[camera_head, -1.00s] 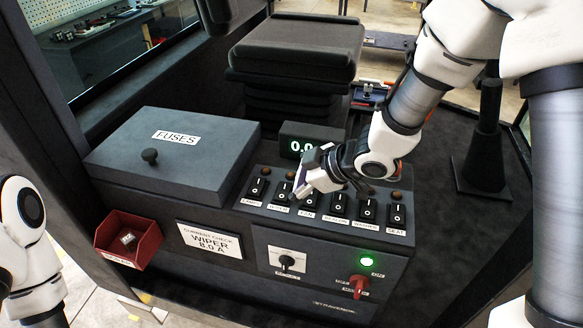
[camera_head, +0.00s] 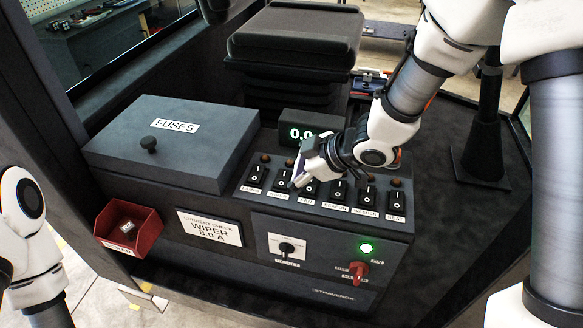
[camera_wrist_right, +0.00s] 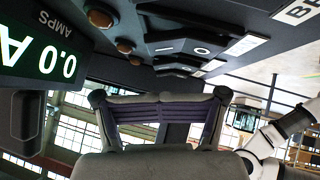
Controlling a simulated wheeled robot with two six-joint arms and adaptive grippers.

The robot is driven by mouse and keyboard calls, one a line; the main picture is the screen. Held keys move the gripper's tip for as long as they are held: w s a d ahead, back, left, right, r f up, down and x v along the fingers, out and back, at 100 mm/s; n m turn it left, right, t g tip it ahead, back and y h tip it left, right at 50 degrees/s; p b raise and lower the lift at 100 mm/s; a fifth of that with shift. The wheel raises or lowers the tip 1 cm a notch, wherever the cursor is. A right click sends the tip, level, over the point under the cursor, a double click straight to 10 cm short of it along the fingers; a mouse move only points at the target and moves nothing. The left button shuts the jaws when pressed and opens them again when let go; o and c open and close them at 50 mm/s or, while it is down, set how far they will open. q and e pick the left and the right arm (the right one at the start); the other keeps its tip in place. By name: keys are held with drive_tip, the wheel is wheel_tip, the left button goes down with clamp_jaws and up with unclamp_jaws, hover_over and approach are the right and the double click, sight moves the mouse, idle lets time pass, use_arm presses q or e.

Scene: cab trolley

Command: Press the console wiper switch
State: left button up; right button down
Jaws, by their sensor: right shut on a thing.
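The wiper switch (camera_head: 282,180) is a black rocker, second from the left in the console's row, with its label (camera_head: 280,194) below it. My right gripper (camera_head: 300,177) is low over the row, just right of the wiper switch and beside the third switch. Whether it touches either one is unclear. In the right wrist view this gripper (camera_wrist_right: 160,110) is shut, with a purple ridged piece between its fingers. I cannot tell what that piece is. My left gripper is not in view; only part of the left arm shows at the left edge.
The console display (camera_head: 301,132) reads 0.0. A fuse box (camera_head: 210,160) with a knobbed lid stands left of the switches. A red bin (camera_head: 147,232), a WIPER 8.0 A card (camera_head: 210,228), a selector, a red switch (camera_head: 357,270) and a lit green lamp (camera_head: 366,248) are on the front.

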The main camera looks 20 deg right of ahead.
drive_tip(key=shift+f, duration=0.2)
drive_tip(key=shift+w+d+f, duration=0.15)
drive_tip(key=shift+f, duration=0.05)
idle(0.5)
drive_tip(key=shift+s+a+r, duration=0.1)
drive_tip(key=shift+s+a, duration=0.4)
drive_tip(key=shift+s, duration=0.2)
